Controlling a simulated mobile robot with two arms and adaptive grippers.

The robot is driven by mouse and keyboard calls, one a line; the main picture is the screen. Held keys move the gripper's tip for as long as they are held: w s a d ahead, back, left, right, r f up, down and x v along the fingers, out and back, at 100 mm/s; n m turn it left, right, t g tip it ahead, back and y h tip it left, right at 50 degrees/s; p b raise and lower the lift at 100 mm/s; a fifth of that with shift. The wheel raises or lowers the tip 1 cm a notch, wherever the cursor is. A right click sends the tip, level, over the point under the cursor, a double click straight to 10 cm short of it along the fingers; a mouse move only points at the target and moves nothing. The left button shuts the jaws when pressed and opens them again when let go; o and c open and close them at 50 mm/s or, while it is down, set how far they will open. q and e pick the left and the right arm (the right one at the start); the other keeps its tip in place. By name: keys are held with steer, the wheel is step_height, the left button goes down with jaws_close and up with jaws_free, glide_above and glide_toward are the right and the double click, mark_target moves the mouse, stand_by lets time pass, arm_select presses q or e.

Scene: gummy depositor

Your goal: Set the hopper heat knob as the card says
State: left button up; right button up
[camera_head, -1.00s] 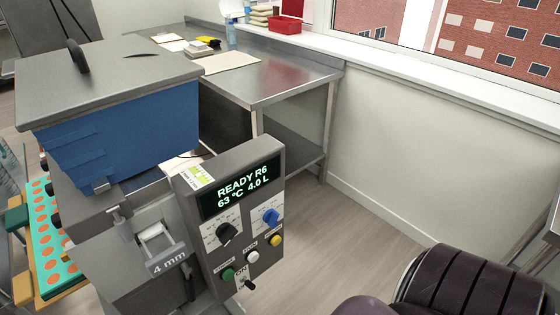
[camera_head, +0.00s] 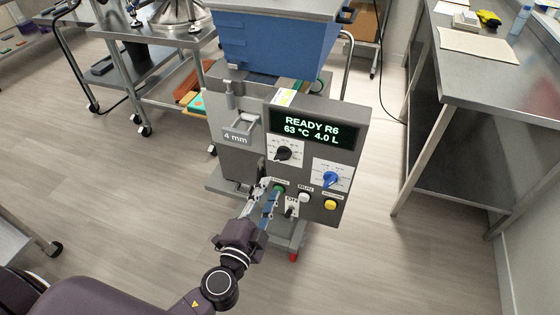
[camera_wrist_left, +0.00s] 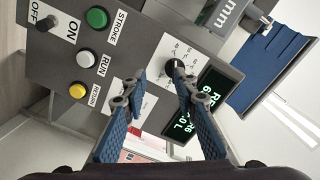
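The grey control panel (camera_head: 318,120) has a black pointer knob (camera_head: 284,154) on a white dial and a blue knob (camera_head: 331,180) on another. The display (camera_head: 310,129) reads READY R6, 63 °C, 4.0 L. A small white and yellow-green card (camera_head: 285,97) lies on the panel's top edge, its text unreadable. My left gripper (camera_head: 269,186) is in front of the panel's lower left. In the left wrist view its spread fingers (camera_wrist_left: 154,90) are empty, with the black knob (camera_wrist_left: 176,69) beyond the right finger; the blue knob is hidden.
Green (camera_head: 278,189), white (camera_head: 304,197) and yellow (camera_head: 330,205) buttons and an ON switch (camera_head: 291,211) sit low on the panel, close to the gripper. The blue hopper (camera_head: 275,45) stands behind. A steel table (camera_head: 450,75) is at right; the floor between is clear.

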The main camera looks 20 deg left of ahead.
mark_target(280, 160)
arm_select(q)
steer(key=shift+t, duration=0.3)
steer(key=w+r+p, duration=0.1)
steer(key=w, duration=0.1)
steer(key=w+r, duration=0.1)
steer(key=w, duration=0.1)
steer(key=w+r+p, duration=0.1)
steer(key=w, duration=0.1)
steer(key=shift+w+d+p, duration=0.2)
steer(key=shift+w+p, duration=0.1)
steer(key=shift+w, duration=0.05)
steer(key=shift+w+f, duration=0.15)
steer(key=shift+w, duration=0.45)
arm_select(e)
steer(key=shift+w+a+r, duration=0.2)
steer(key=shift+r, duration=0.6)
steer(key=shift+w+a+r, duration=0.15)
steer(key=shift+r, duration=0.6)
arm_select(q)
steer(key=c, duration=0.7)
jaws_close()
arm_select(e)
steer(key=shift+s, duration=0.15)
steer(key=shift+a, duration=0.15)
